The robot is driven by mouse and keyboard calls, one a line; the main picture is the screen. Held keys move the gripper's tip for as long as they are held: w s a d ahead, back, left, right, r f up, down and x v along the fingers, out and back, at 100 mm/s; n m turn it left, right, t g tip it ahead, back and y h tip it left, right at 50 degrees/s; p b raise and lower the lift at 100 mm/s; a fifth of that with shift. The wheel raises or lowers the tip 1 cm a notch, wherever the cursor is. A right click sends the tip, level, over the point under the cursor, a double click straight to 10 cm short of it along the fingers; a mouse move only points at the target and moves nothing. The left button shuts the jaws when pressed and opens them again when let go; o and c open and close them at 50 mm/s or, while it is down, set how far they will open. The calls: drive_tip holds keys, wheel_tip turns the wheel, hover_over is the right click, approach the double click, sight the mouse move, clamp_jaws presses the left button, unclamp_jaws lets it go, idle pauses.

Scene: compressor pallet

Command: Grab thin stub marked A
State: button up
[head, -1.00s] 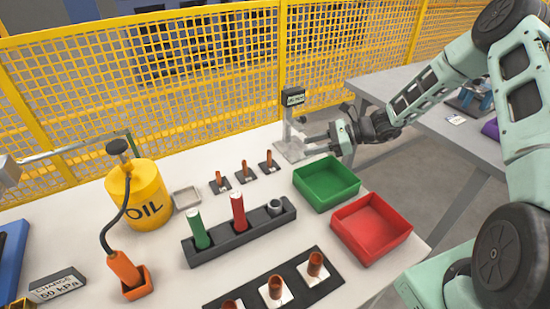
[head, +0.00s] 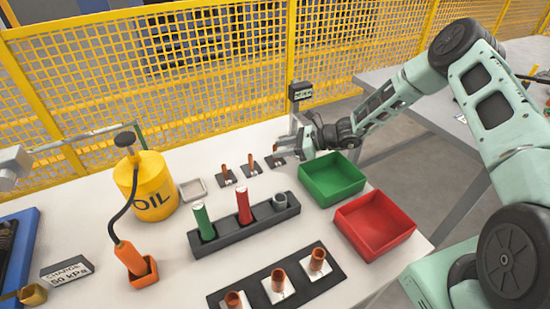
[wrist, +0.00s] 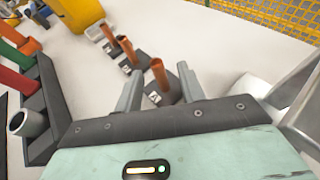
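Three thin copper stubs stand upright on small dark bases with white tags: a left one (head: 226,172), a middle one (head: 251,164) and a right one (head: 275,153). In the wrist view they are the far stub (wrist: 107,33), the middle stub (wrist: 127,50) and the nearest stub (wrist: 159,75). The tags are too small to read surely. My gripper (head: 284,144) is beside the right stub. In the wrist view my gripper (wrist: 160,88) is open, and the nearest stub shows between its fingers, apart from both; I cannot tell how deep it is.
A green bin (head: 331,188) and a red bin (head: 376,224) stand at the right. A dark rack (head: 262,220) holds a green and a red tube. A yellow oil can (head: 146,203) and a small tray (head: 193,190) stand left. A black strip (head: 323,284) with thick copper stubs lies in front.

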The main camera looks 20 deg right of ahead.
sight(269, 159)
drive_tip(key=x, duration=0.4)
drive_tip(key=shift+w+a+f, duration=0.1)
drive_tip(key=shift+w+a, duration=0.05)
drive_tip(key=shift+a, duration=0.2)
clamp_jaws()
